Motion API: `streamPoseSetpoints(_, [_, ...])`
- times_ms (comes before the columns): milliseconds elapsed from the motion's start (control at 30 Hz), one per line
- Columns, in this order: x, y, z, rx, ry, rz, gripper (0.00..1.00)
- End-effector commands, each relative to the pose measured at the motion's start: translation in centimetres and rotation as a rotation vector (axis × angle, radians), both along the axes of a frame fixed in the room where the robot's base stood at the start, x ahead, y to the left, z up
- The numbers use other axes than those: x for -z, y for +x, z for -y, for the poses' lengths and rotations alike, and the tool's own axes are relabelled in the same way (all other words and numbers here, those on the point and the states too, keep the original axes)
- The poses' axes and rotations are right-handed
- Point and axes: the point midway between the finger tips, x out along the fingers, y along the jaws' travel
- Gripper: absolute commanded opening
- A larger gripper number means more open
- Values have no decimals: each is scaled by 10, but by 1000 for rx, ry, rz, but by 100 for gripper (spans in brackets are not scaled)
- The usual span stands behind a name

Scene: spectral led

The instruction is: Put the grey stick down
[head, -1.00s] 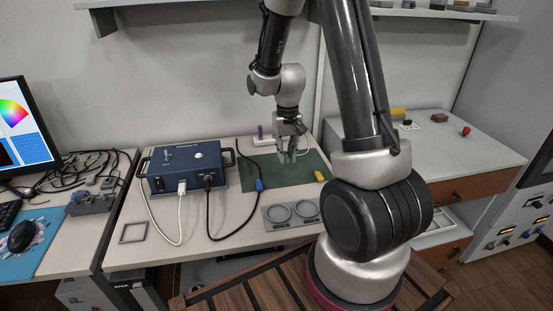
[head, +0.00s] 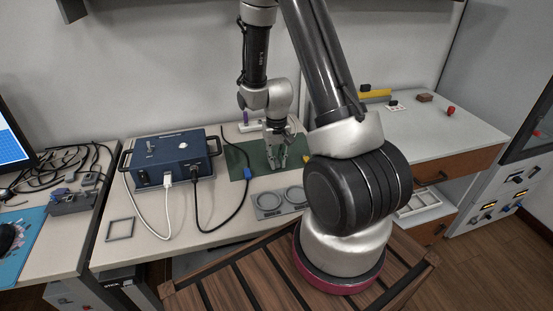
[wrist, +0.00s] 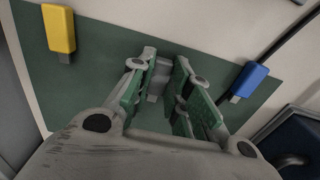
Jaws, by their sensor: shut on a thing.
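My gripper (wrist: 166,78) is shut on the grey stick (wrist: 156,84), which shows as a small grey piece between the green-padded fingers in the wrist view. The fingers hide most of it. In the head view my gripper (head: 277,163) points down over the dark green mat (head: 243,171), and the stick cannot be made out there. I cannot tell whether the stick touches the mat.
A yellow stick (wrist: 59,30) lies on the mat left of my gripper in the wrist view. The blue box (head: 172,155) and a grey two-ring holder (head: 278,202) stand nearby. Bare mat surrounds my gripper.

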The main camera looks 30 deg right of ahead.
Motion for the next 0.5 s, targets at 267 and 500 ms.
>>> streamPoseSetpoints(267, [3,0,0,0,0,0,24])
streamPoseSetpoints(500, [2,0,0,0,0,-1,40])
